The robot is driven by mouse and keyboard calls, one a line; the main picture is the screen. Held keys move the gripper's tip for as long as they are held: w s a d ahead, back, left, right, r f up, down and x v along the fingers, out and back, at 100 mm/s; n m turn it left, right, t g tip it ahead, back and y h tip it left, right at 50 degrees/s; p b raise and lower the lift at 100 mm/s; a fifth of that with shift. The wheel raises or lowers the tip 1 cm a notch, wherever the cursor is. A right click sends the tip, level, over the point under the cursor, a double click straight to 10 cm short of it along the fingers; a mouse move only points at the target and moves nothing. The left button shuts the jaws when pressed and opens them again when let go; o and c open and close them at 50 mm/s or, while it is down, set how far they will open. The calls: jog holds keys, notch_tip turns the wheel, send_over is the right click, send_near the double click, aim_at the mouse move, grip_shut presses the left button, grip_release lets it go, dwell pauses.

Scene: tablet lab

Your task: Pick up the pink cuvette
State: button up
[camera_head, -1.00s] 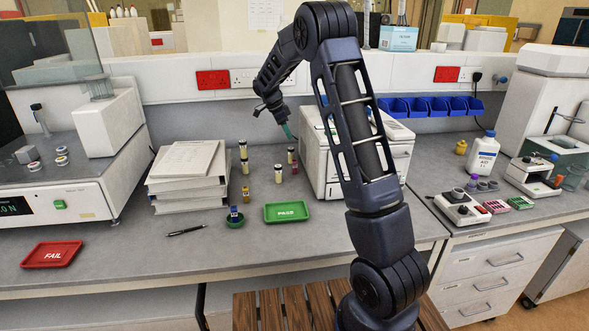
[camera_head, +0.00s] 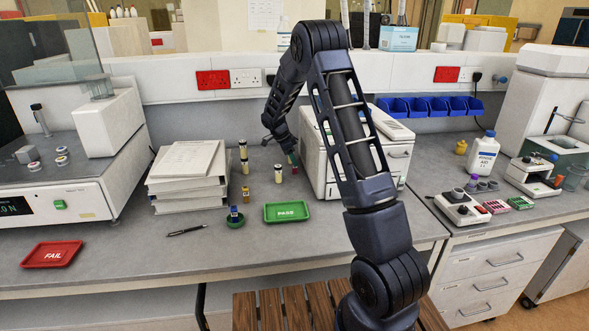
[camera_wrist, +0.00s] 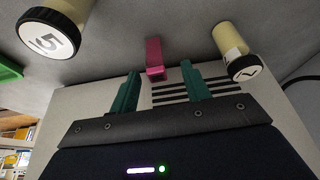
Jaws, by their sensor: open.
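The pink cuvette (camera_wrist: 154,56) shows in the wrist view, just past the gap between my fingertips and nearer the left one. My gripper (camera_wrist: 160,80) has two green fingers spread apart, with nothing between them. In the head view my gripper (camera_head: 290,152) is low over the bench behind the green tray, beside the white machine. It largely hides the cuvette there.
A vented white machine (camera_head: 320,155) borders the spot. The green PASS tray (camera_head: 287,211) is in front.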

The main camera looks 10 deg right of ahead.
jog(key=x, duration=0.4)
jog(key=shift+s+f, duration=0.15)
grip_shut()
